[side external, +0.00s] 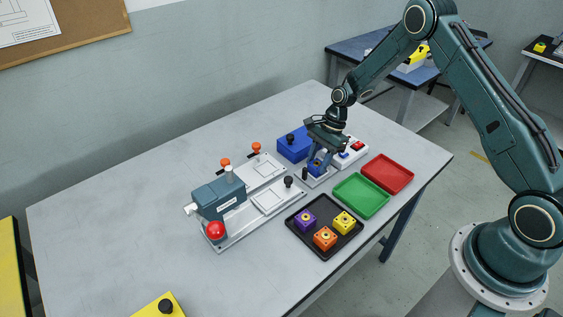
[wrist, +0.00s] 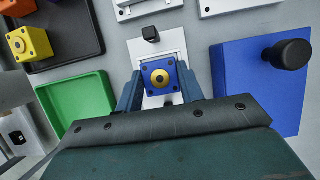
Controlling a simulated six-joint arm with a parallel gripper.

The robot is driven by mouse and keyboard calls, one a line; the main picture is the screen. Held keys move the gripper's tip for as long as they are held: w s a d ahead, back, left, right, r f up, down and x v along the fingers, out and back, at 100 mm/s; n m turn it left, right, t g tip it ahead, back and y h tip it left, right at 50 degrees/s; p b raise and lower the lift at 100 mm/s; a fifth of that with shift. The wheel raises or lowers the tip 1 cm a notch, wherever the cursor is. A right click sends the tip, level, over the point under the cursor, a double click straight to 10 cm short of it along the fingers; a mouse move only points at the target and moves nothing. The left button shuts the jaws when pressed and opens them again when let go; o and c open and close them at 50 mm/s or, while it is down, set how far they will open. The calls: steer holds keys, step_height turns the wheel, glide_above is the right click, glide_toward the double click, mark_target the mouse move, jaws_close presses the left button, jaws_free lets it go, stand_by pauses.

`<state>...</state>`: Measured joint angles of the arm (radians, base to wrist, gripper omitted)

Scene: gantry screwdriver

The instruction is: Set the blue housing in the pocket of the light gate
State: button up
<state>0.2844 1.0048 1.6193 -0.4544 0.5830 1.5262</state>
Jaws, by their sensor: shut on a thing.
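The blue housing (wrist: 160,78) is a small square block with a brass-coloured ring in its top. My gripper (side external: 318,163) points down with a finger on either side of it, shut on it. In the wrist view the fingers of my gripper (wrist: 159,84) flank the housing left and right. The light gate (wrist: 172,45) is a white plate with a small black post, directly under the housing. It also shows below my fingers in the side view (side external: 314,182). The housing covers the gate's middle, so I cannot tell whether it is seated or just above the pocket.
A blue box with a black knob (wrist: 262,85) stands close beside the gate. A green tray (side external: 361,195), a red tray (side external: 387,174) and a black tray (side external: 324,253) holding purple, orange and yellow housings lie near. A fixture with orange-topped clamps (side external: 270,200) is left. The table's far left is clear.

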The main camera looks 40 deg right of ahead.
mark_target(318, 162)
steer(key=o, duration=1.4)
steer(key=shift+r, duration=0.15)
steer(key=shift+r, duration=3.9)
steer(key=shift+r, duration=0.1)
